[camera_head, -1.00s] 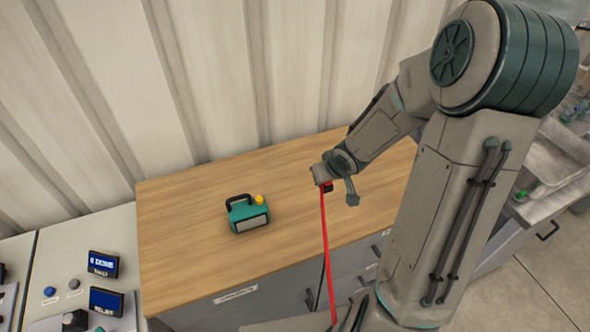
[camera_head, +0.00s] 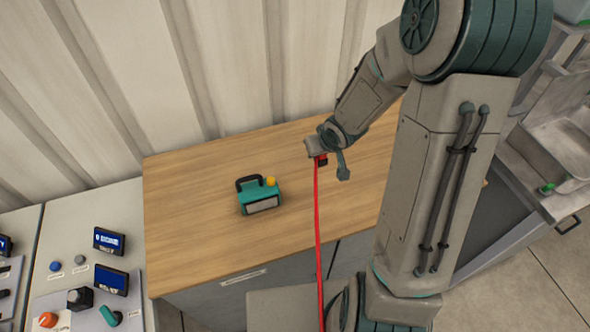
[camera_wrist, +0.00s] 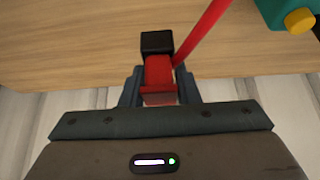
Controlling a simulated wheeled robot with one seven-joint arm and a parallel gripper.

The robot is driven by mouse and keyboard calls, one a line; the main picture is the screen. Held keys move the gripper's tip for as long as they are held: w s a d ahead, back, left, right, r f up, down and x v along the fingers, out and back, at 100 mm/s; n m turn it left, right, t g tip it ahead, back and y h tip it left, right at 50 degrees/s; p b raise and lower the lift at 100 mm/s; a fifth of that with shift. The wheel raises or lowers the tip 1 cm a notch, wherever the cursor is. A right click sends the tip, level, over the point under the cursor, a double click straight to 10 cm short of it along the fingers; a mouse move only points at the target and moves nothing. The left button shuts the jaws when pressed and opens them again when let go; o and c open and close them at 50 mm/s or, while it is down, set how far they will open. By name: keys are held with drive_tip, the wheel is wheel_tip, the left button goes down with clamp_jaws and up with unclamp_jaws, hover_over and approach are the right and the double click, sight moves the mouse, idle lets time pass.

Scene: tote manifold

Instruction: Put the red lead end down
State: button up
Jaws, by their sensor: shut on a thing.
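The red lead end (camera_wrist: 158,72) is a red block with a black tip, held between the two fingers of my gripper (camera_wrist: 160,88) in the wrist view. In the head view my gripper (camera_head: 318,158) is over the wooden worktop (camera_head: 190,230), shut on the lead end (camera_head: 321,160). The red lead (camera_head: 318,235) hangs from it, down past the worktop's front edge. I cannot tell the exact height of the lead end above the wood.
A teal device (camera_head: 260,196) with a black handle and yellow knob stands on the worktop, left of my gripper. A control panel (camera_head: 75,285) with screens and knobs is at the left. A corrugated wall (camera_head: 200,80) stands behind. The wood around the device is clear.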

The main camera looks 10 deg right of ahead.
drive_tip(key=a+f+b, duration=0.1)
drive_tip(key=a, duration=0.1)
drive_tip(key=w+a+f+b, duration=0.1)
drive_tip(key=a+f, duration=0.1)
drive_tip(key=a+f+b, duration=0.1)
drive_tip(key=a, duration=0.2)
drive_tip(key=shift+w+f+b, duration=0.15)
drive_tip(key=shift+w+b, duration=0.1)
drive_tip(key=shift+b, duration=0.1)
drive_tip(key=shift+f, duration=2)
drive_tip(key=shift+f+b, duration=0.2)
drive_tip(key=shift+b, duration=0.25)
drive_tip(key=o, duration=1)
drive_tip(key=shift+r, duration=0.1)
drive_tip(key=shift+r, duration=0.1)
